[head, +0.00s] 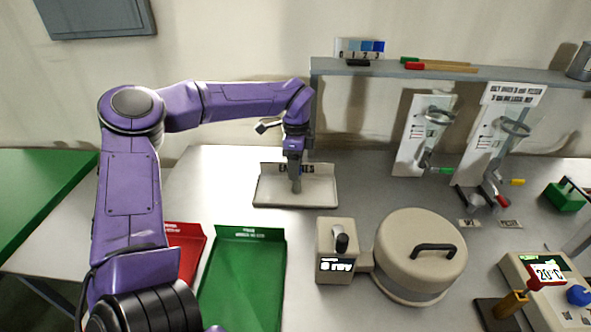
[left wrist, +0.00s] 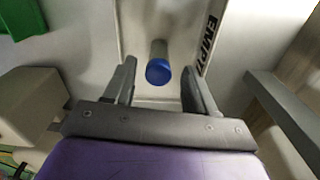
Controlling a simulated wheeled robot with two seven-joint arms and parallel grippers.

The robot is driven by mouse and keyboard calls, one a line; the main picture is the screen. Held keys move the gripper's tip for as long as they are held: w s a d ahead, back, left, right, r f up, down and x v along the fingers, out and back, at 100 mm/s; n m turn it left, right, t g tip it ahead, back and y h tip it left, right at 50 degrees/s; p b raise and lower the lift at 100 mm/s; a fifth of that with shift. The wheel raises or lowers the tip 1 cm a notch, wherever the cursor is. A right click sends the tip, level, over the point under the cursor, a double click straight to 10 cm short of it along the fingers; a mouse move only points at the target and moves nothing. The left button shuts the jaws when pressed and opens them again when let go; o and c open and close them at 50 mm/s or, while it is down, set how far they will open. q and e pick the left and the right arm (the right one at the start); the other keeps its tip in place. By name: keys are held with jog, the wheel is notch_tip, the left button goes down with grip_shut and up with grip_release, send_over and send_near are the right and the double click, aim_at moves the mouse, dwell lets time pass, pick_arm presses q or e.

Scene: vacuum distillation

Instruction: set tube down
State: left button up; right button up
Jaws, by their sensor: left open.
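A tube with a blue cap (left wrist: 158,72) and a grey body is at the tray marked as empties (head: 325,196) and shows between my left fingers in the left wrist view. Its cap faces the wrist camera; I cannot tell for sure whether it stands upright or leans. My left gripper (head: 296,182) points down over the tray in the head view. In the left wrist view my left gripper (left wrist: 159,68) is open, with a finger on each side of the tube and a gap showing around the cap. My right gripper is not in view.
A red tray (head: 186,250) and a green tray (head: 243,275) lie nearer. A beige control box (head: 337,238) and a round lidded pot (head: 420,255) stand to the right. A shelf (head: 470,76) runs behind, with a post beside the empties tray.

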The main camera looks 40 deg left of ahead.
pick_arm(q)
notch_tip(320, 180, up, 10)
jog(key=b, duration=0.1)
jog(key=shift+r, duration=0.15)
